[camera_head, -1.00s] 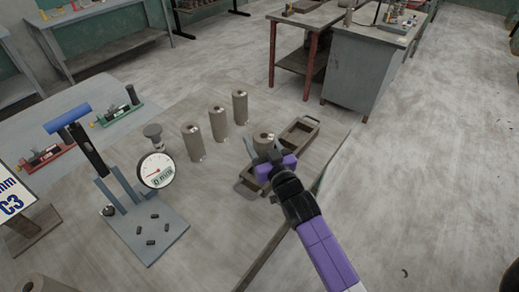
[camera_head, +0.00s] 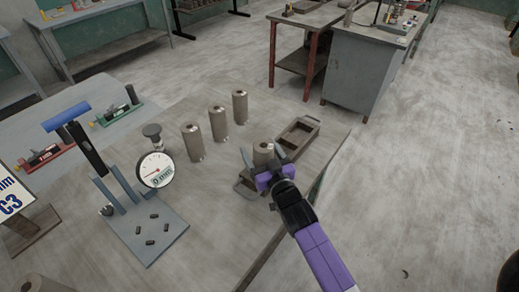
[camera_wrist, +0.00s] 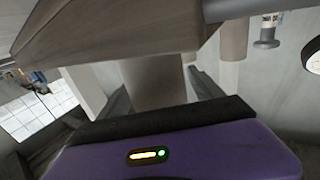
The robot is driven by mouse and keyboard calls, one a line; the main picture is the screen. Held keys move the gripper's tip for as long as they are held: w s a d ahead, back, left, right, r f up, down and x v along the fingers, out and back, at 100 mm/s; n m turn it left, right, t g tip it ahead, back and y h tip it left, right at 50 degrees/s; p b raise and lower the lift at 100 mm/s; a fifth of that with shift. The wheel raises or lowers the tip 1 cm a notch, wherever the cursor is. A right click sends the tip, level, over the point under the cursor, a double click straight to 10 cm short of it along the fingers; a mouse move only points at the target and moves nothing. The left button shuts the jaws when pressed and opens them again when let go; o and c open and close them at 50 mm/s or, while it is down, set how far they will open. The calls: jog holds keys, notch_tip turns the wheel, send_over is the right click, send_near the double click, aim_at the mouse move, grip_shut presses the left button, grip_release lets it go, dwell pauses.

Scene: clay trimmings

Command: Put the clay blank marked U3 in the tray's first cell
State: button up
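A grey-brown clay cylinder (camera_head: 263,151) stands upright in the near part of the long brown tray (camera_head: 316,124). No marking on it can be read. My gripper (camera_head: 260,163) is at the cylinder, its fingers spread to either side. In the wrist view, which looks upside down, the cylinder (camera_wrist: 152,82) is between the fingers, with the tray (camera_wrist: 100,30) along the top. The gripper hides part of the tray's near end and the cylinder's foot. The tray's far cell looks empty.
Three more clay cylinders stand in a row left of the tray: near (camera_head: 192,142), middle (camera_head: 219,124) and far (camera_head: 240,107). A dial gauge (camera_head: 155,170) on a press stand is further left. The table's right edge is close beside the tray.

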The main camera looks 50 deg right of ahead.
jog(key=shift+r, duration=0.2)
jog(key=s+a, duration=0.4)
jog(key=s, duration=0.1)
jog(key=s+a+f+n+y+b, duration=0.1)
jog(key=s+a, duration=0.3)
jog(key=s, duration=0.1)
jog(key=s+a+y, duration=0.1)
jog(key=s+a, duration=0.4)
jog(key=shift+s+f+b, duration=0.15)
jog(key=shift+s+b, duration=0.1)
jog(key=shift+b, duration=0.1)
jog(key=s+a+r+n+y, duration=0.2)
jog(key=s+a, duration=0.3)
jog(key=s, duration=0.3)
jog(key=s+a+r+n+g+y, duration=0.1)
jog(key=s+a+r+n+y, duration=0.1)
jog(key=s+a, duration=0.4)
jog(key=shift+s+r+n+y, duration=0.3)
jog(key=shift+s+r+y, duration=0.35)
jog(key=shift+s+y, duration=0.55)
